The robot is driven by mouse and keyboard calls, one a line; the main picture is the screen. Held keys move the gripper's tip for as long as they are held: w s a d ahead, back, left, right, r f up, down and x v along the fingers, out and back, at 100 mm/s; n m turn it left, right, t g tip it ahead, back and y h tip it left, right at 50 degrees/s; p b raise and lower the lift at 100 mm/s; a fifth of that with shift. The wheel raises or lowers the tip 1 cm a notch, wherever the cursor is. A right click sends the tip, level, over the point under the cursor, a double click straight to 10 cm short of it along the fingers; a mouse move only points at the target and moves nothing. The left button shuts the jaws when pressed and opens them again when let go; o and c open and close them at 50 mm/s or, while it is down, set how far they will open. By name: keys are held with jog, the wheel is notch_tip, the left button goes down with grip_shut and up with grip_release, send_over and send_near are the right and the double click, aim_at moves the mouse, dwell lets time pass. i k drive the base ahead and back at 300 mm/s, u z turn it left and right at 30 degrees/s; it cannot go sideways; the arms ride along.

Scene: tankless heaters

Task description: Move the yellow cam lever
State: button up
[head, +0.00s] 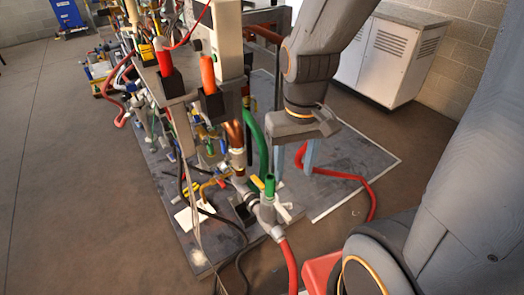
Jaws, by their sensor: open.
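A small yellow lever (257,182) sticks up at the upper left of a grey hose fitting (267,208) near the front of the rig. It looks like the cam lever, but it is too small to be sure. A green piece (270,185) stands upright beside it, and a white lever (285,212) sits on the fitting's right side. My gripper (295,170) points down with its two pale blue fingers apart and nothing between them. In the picture it is above and to the right of the yellow lever, apart from it.
A red hose (288,262) runs down from the fitting, and another red hose (365,190) curves behind my gripper. A thick green hose (253,140) and a copper pipe (236,148) stand to the left. White cabinets (385,60) line the back.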

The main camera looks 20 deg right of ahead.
aim_at(254, 179)
jog(key=k, duration=1.3)
jog(key=z, duration=0.7)
jog(key=i, duration=1.55)
jog(key=u, duration=0.75)
